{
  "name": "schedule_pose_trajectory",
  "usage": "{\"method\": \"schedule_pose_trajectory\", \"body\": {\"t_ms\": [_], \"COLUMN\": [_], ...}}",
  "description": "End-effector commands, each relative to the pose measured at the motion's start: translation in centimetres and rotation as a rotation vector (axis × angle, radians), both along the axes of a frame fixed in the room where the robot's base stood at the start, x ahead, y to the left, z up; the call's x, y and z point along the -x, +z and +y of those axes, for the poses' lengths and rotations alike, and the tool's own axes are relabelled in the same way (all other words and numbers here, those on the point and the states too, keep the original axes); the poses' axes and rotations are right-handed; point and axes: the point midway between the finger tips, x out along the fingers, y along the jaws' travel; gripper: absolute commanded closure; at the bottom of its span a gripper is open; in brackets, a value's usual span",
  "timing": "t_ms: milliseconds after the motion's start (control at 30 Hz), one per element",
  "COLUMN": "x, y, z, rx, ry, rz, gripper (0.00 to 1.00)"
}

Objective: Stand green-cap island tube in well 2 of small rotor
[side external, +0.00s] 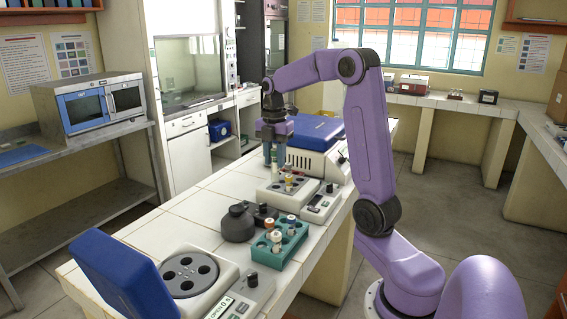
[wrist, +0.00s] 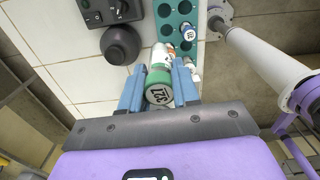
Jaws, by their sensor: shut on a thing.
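The green-cap tube (wrist: 159,88) is between the two blue fingers of my gripper (wrist: 160,90) in the wrist view, its cap toward the camera and marked with dark characters. In the side view my gripper (side external: 273,157) is shut on it, above the pale block with wells at mid-bench; the tube's lower end is hard to make out there. A grey rotor (side external: 188,273) with several dark round wells sits in the open centrifuge at the front left, far from my gripper. Its well numbers cannot be read.
The centrifuge's blue lid (side external: 118,275) stands raised at left. A teal rack (side external: 270,256) with several capped tubes and a dark round bottle (side external: 238,224) stand between rotor and pale block (side external: 268,196). A blue-lidded machine (side external: 318,130) is behind my gripper. The left bench strip is clear.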

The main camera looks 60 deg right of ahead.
Motion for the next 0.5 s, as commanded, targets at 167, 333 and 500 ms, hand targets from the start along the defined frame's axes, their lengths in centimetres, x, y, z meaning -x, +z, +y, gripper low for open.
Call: {"method": "schedule_pose_trajectory", "body": {"t_ms": [167,333,500], "x": [-1.9,-3.7,-4.7], "y": [0.0,0.0,0.0], "z": [4.5,10.6,17.7], "rx": [0.000,0.001,0.001], "ry": [0.080,0.184,0.301], "rz": [0.000,0.001,0.001], "gripper": [0.99,0.99,0.99]}}
